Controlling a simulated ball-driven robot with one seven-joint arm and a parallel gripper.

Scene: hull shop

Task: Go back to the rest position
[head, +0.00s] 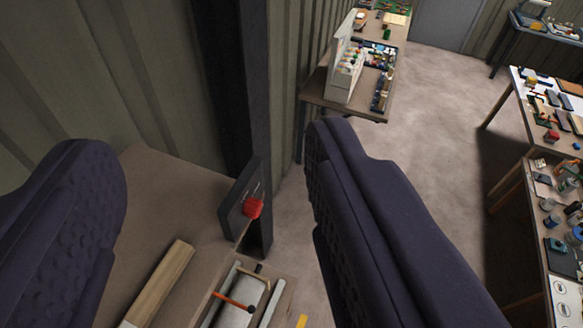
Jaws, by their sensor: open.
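My gripper (215,205) shows in the head view as two large dark purple fingers, one at the left edge and one right of the middle. The fingers are wide apart and nothing is held between them. Beyond the gap, a dark plate with a red knob (253,207) stands upright at the edge of a brown bench top (165,195). The fingers appear apart from it. The right finger hides part of the floor and whatever lies behind it.
On the bench below lie a wooden strip (160,285) and a tray (278,290) with an orange-handled tool (235,302). A ribbed wall and dark post (225,80) rise close behind. Cluttered tables stand at the back (345,108) and right (535,115), with clear floor (450,130) between.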

